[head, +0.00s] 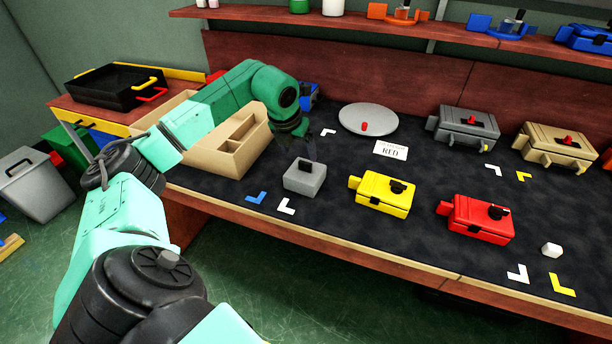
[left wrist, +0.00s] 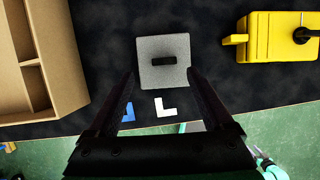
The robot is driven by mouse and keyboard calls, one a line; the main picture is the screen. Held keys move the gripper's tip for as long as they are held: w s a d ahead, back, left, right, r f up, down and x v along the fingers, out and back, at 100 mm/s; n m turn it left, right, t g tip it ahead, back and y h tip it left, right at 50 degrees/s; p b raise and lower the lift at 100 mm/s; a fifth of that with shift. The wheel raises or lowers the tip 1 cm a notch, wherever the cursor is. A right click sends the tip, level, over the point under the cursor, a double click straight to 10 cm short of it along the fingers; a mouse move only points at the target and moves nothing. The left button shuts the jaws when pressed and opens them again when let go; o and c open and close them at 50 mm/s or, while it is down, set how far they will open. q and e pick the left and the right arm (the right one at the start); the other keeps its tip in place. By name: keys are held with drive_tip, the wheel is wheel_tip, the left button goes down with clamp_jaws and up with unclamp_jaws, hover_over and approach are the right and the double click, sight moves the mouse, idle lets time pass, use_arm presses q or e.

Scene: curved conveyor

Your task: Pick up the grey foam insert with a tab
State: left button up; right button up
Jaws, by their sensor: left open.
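The grey foam insert (head: 303,184) is a square grey block with a small black tab on top. It rests on the dark mat near the table's front edge. In the left wrist view the foam insert (left wrist: 165,79) lies ahead of the fingers, its tab near the middle of its top. My left gripper (head: 309,149) is open and empty above and close behind the insert in the head view. In the left wrist view my left gripper (left wrist: 160,75) has its two fingers at either side of the insert's near part; contact cannot be told.
A cardboard divided box (head: 238,155) stands left of the insert. A yellow case (head: 383,193) and a red case (head: 478,220) stand to the right. A grey round plate (head: 368,118) and a card marked RED (head: 390,150) lie behind. Corner marks lie near the front edge.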

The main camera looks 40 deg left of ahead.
sight(305, 163)
use_arm(q)
drive_tip(key=x, duration=0.3)
drive_tip(key=p+x, duration=0.1)
drive_tip(key=x, duration=0.1)
drive_tip(key=shift+w+d+f, duration=0.1)
drive_tip(key=shift+w+d, duration=0.05)
drive_tip(key=shift+d, duration=0.2)
drive_tip(key=shift+w+a+f, duration=0.1)
drive_tip(key=shift+f, duration=0.2)
drive_tip(key=shift+r, duration=0.1)
clamp_jaws()
